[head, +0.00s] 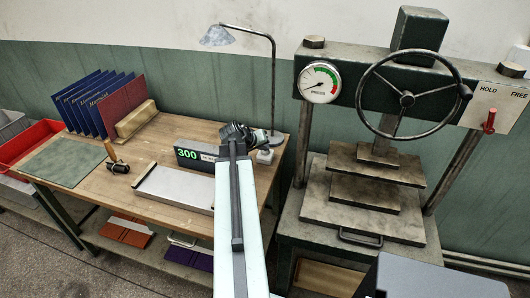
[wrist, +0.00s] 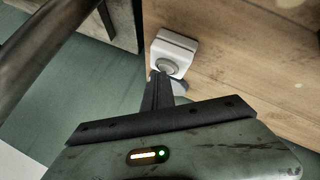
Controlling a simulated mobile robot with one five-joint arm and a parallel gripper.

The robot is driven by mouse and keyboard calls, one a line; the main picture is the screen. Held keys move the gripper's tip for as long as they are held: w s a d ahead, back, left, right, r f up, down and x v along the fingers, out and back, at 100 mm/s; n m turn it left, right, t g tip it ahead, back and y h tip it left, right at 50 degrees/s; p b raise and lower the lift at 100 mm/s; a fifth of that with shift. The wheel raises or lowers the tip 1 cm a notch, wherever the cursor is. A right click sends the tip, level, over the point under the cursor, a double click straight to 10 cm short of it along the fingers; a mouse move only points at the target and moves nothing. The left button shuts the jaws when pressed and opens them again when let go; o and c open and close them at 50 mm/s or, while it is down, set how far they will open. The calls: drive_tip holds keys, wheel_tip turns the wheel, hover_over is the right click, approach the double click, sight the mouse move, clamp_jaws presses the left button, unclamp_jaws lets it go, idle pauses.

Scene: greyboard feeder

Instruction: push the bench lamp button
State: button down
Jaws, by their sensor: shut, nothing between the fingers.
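The bench lamp (head: 273,85) stands at the back right corner of the wooden workbench, its pale shade (head: 218,36) hanging to the left. A small white box with a round grey button (wrist: 167,66) sits on the wood near the bench edge in the wrist view. A small pale block (head: 265,156) beside the lamp's foot in the head view appears to be the same box. My gripper (wrist: 159,77) is shut and empty. Its fingertips overlap the button's near edge in the wrist view; I cannot tell whether they touch it. In the head view my gripper (head: 237,132) is left of the lamp post.
A scale display reading 300 (head: 188,154) and its metal plate (head: 175,187) lie left of my arm. A press with a handwheel (head: 407,98) stands close on the right. Books (head: 85,105) and a green mat (head: 62,162) occupy the bench's left part.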

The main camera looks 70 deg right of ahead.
sight(264, 152)
drive_tip(key=shift+r+p, duration=0.35)
drive_tip(key=shift+r, duration=0.05)
wheel_tip(264, 152, up, 6)
drive_tip(key=p, duration=0.6)
